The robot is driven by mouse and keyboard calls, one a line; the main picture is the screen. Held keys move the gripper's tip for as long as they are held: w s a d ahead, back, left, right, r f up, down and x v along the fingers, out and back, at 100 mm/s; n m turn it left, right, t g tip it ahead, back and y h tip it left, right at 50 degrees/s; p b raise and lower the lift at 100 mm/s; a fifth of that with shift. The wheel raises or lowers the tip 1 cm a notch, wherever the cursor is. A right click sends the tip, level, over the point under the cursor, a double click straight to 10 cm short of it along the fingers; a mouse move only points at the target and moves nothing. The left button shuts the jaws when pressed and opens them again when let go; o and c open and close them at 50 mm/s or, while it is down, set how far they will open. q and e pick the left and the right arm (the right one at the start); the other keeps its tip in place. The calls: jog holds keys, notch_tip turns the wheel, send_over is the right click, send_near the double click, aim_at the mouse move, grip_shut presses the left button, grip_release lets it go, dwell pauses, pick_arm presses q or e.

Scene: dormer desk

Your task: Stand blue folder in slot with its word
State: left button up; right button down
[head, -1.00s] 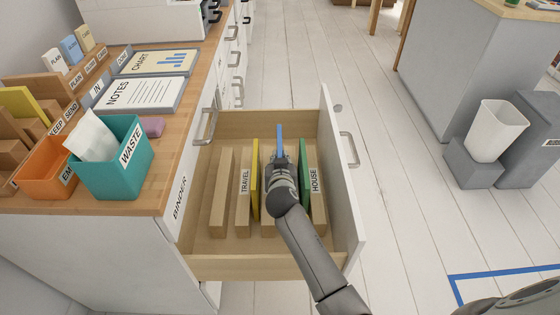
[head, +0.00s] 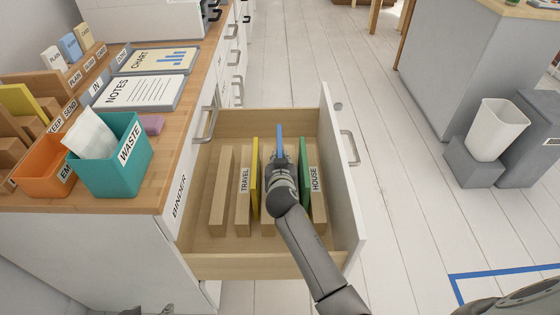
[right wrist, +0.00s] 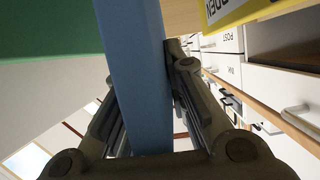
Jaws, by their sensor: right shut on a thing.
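The blue folder (head: 280,140) stands upright over the open drawer (head: 230,262), between a yellow folder (head: 255,178) and a green folder (head: 304,175). My right gripper (head: 279,162) is shut on it, seen from above. In the right wrist view the blue folder (right wrist: 140,70) runs between the two fingers (right wrist: 146,115). The drawer has wooden dividers; one label reads TRAVEL (head: 244,182), another HOUSE (head: 314,180). The label between yellow and green is hidden by my arm. I cannot tell whether the folder touches the drawer floor. Small dark tips, likely my left gripper (head: 150,311), show at the bottom edge.
The desk at left holds a teal WASTE bin (head: 115,165), an orange bin (head: 45,172), a NOTES tray (head: 140,92) and a CHART tray (head: 158,60). The drawer front (head: 340,180) stands at right. Open floor lies beyond it, with a white bin (head: 497,130).

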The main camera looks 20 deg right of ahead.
pick_arm(q)
jog(key=shift+w+d+r+t, duration=0.25)
jog(key=shift+w+t, duration=0.15)
jog(key=shift+w, duration=0.2)
jog(key=shift+w, duration=0.1)
jog(key=shift+w+r, duration=0.1)
jog(key=shift+w, duration=0.1)
jog(key=shift+w, duration=0.1)
jog(key=shift+w+d+r+t+h+b, duration=0.3)
jog(key=shift+w+r+t+b, duration=0.25)
jog(key=shift+w, duration=0.25)
jog(key=shift+w+d+r+t, duration=0.15)
jog(key=shift+w+r+t, duration=0.2)
jog(key=shift+w, duration=0.15)
jog(key=shift+w+d+r+t, duration=0.15)
jog(key=shift+w+r+t, duration=0.15)
jog(key=shift+w, duration=0.15)
jog(key=shift+w+d+r+t+h, duration=0.25)
jog(key=shift+w+r+t+h, duration=0.1)
jog(key=shift+w+t, duration=0.1)
